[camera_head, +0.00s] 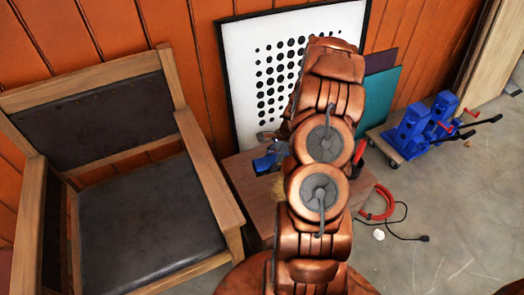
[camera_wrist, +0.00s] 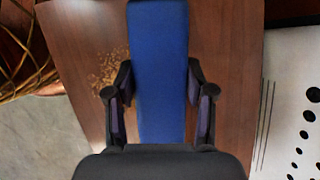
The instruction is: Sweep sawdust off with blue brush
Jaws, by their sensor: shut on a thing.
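The blue brush (camera_wrist: 160,60) is between the two fingers of my gripper (camera_wrist: 160,85) in the wrist view, and my gripper is shut on it. The brush also shows in the head view (camera_head: 265,163), left of my arm and over the wooden tabletop (camera_head: 238,177). Tan sawdust (camera_wrist: 112,70) lies scattered on the tabletop, left of the brush in the wrist view. Part of the sawdust shows in the head view (camera_head: 278,188), beside my arm. My arm hides much of the tabletop there. I cannot tell whether the brush touches the top.
A wooden armchair (camera_head: 150,225) with dark padding stands close on the left. A framed dotted panel (camera_head: 255,60) leans behind the table. Blue presses (camera_head: 412,133) stand on a low dolly at right. A red coil (camera_head: 378,205) and black cable lie on the floor. Floor at right is open.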

